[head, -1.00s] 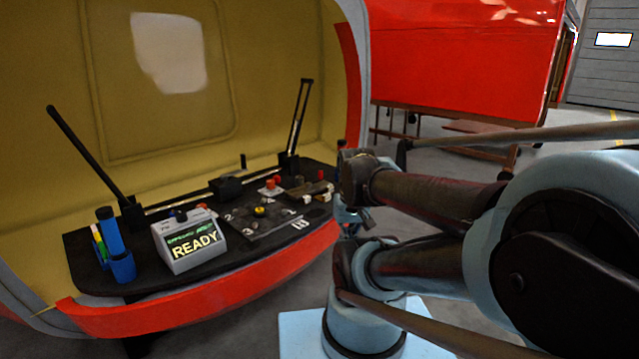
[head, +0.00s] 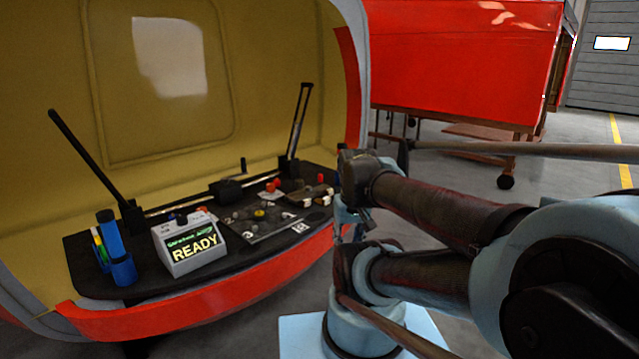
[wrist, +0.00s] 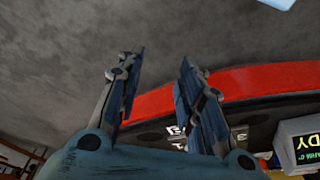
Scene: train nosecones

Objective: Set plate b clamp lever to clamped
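A black work shelf (head: 75,250) with a red front edge holds the fixtures. I cannot tell which part is the plate b clamp lever. A dark numbered plate (head: 256,236) lies near its middle. Red knobs (head: 272,186) and a pale-and-dark block fixture (head: 308,197) sit behind and right of it. A short black upright handle (head: 243,164) stands at the back rail. In the wrist view my gripper (wrist: 162,58) is open and empty, fingers apart, over the floor in front of the red edge. In the head view my arm mostly hides it, right of the shelf.
A grey box reading READY (head: 190,245) and a blue cylinder in a holder (head: 112,240) stand at the left. Two long black bars (head: 88,155) (head: 299,122) rise at the shelf's ends. A red body on a stand (head: 460,60) is behind.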

